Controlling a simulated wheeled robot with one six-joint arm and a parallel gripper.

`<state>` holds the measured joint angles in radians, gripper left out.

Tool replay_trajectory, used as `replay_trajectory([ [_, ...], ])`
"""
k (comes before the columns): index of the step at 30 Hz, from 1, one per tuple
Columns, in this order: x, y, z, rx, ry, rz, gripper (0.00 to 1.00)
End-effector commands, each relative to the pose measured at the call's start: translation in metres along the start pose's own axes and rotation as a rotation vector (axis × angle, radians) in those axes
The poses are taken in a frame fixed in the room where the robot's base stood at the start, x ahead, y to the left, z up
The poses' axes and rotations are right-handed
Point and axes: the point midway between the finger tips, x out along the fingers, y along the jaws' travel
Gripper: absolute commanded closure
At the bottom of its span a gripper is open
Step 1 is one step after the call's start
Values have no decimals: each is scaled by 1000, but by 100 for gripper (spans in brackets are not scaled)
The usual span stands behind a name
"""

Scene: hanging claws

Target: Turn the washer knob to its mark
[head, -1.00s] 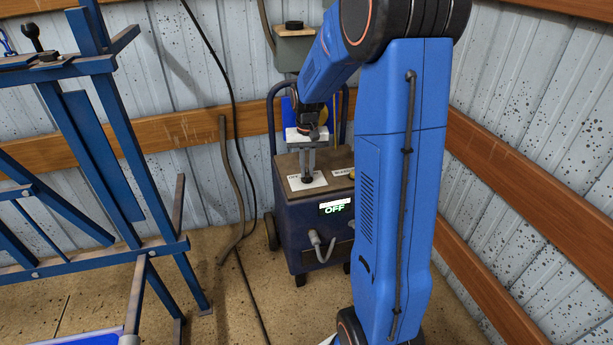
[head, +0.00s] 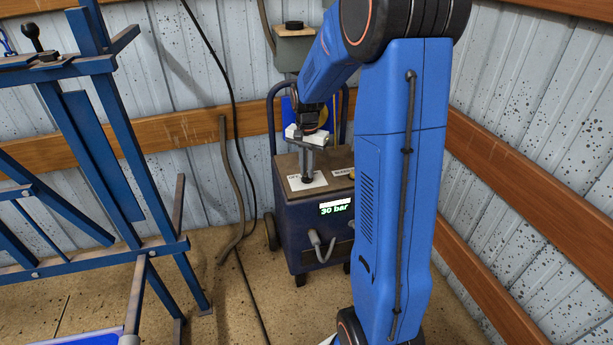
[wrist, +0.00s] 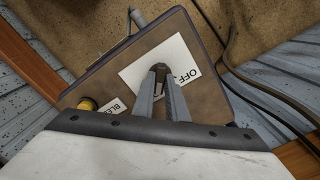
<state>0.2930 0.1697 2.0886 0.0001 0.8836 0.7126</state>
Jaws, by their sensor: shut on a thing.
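The washer (head: 302,232) is a dark blue wheeled box with a brown top, standing against the back wall. Its front display (head: 335,207) reads "30 bar" in green. My gripper (head: 306,178) points down onto the washer's top at a white label plate (head: 318,179) marked "OFF". In the wrist view my gripper (wrist: 160,72) has its two grey fingers shut around the small dark knob (wrist: 160,67) at the plate's middle. The fingers and the gripper body hide most of the knob and part of the plate, so the mark it points to cannot be told.
A second label with a yellow knob (wrist: 88,104) sits beside the plate on the washer's top. A blue steel frame (head: 120,150) stands at left. A hose (head: 228,180) and black cable hang behind. Wooden rails line the walls.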

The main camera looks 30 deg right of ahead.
Motion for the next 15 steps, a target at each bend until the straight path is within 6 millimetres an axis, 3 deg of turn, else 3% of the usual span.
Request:
replay_trajectory([
  [1, 0, 0, 0, 12, 2, -1, 83],
  [4, 0, 0, 0, 8, 1, -1, 59],
  [5, 0, 0, 0, 8, 1, -1, 56],
  [15, -3, 0, 0, 6, 1, -1, 56],
])
